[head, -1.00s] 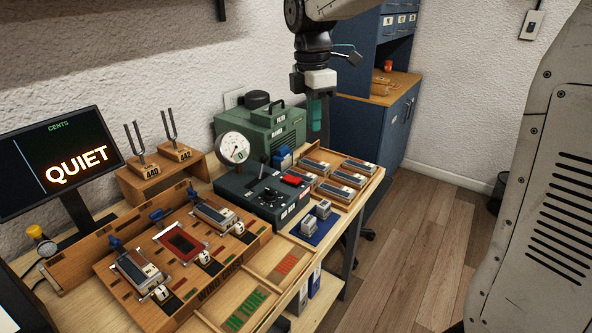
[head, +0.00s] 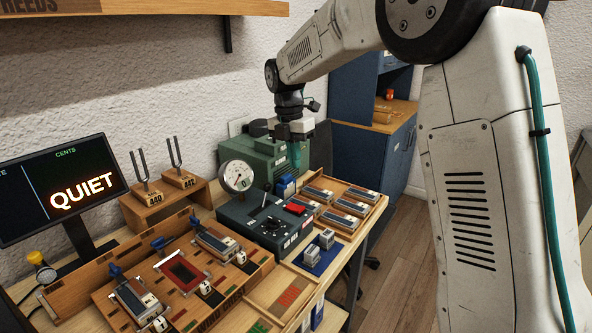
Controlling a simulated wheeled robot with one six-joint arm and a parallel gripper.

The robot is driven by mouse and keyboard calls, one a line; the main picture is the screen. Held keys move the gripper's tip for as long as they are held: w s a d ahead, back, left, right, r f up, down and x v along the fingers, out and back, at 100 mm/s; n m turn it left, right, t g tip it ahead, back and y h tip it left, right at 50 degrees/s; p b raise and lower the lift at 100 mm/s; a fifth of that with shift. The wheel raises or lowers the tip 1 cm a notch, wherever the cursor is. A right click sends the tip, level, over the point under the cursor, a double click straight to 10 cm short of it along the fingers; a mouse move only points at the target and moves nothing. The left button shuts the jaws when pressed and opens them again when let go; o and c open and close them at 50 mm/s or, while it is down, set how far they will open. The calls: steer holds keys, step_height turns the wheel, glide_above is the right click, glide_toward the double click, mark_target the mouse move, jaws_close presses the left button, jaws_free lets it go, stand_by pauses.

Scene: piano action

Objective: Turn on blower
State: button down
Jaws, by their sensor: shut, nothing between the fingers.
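A green blower unit (head: 262,158) with a louvred side and a top handle stands against the wall at the back of the bench. In front of it is a dark control box (head: 258,228) with a round dial gauge (head: 237,176), a small upright lever, a black knob (head: 271,224) and a red switch (head: 294,208). My gripper (head: 294,164) points down with teal fingers that are shut and empty. It appears above and behind the red switch, in front of the blower's right side. Its exact height and depth are unclear. The monitor (head: 63,190) reads QUIET.
A wooden tray (head: 366,208) of reed blocks lies right of the control box. Two tuning forks stand on a wooden stand (head: 139,210) at left. A wooden jig board (head: 205,305) fills the front. A shelf (head: 180,8) overhangs the back wall.

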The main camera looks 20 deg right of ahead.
mark_target(300, 208)
steer(key=f, duration=0.8)
steer(key=s+f, duration=0.1)
steer(key=f, duration=0.3)
steer(key=shift+s+d, duration=0.1)
steer(key=shift+d, duration=0.3)
